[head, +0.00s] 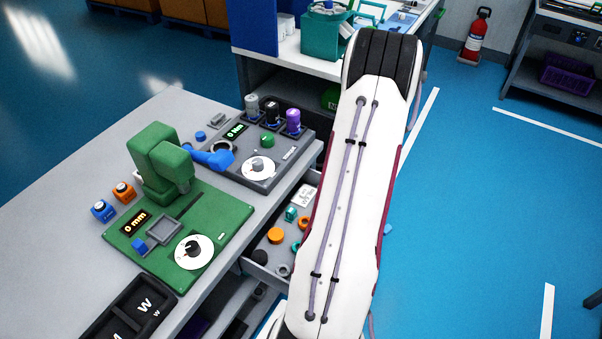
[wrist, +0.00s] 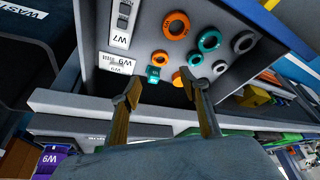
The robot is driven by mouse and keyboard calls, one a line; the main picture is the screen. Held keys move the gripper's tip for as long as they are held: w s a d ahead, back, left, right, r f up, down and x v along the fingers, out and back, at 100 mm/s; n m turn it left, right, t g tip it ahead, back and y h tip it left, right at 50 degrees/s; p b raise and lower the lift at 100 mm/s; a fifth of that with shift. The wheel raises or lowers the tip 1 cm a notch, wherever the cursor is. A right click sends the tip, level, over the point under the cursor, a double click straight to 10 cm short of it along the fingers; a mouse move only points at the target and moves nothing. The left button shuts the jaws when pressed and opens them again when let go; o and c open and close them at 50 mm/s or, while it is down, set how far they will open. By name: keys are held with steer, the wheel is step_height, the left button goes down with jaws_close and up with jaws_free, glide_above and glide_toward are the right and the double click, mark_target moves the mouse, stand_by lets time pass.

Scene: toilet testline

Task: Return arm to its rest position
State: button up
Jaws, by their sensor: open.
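My arm (head: 350,190) fills the centre right of the head view as a long white link with dark cables. It hides my gripper there. In the wrist view my gripper (wrist: 161,86) is open, its two tan fingers wide apart with nothing held between them. Beyond the fingertips is a grey open drawer (wrist: 225,72) holding orange, teal and grey rings. A small teal block (wrist: 153,73) shows between the fingers. I cannot tell how far the fingertips are from the drawer.
In the head view a green press station (head: 160,220) and a grey dial station (head: 262,160) stand on the grey table (head: 60,225). The open drawer (head: 257,262) juts out beside my arm. A teal bin (head: 322,36) sits behind. Blue floor (head: 470,220) is clear to the right.

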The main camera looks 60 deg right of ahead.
steer(key=shift+m, duration=0.3)
steer(key=a+r+m+h, duration=0.1)
steer(key=a+r+m, duration=0.1)
steer(key=a+r, duration=0.8)
steer(key=w+a+r+m+t, duration=0.1)
steer(key=a+r, duration=0.9)
steer(key=a, duration=1)
steer(key=w+a+r+m+h, duration=0.1)
steer(key=a+r+m, duration=0.2)
steer(key=a+r, duration=0.8)
steer(key=shift+a+t+h, duration=0.3)
steer(key=shift+a+t, duration=0.1)
steer(key=shift+a, duration=1.75)
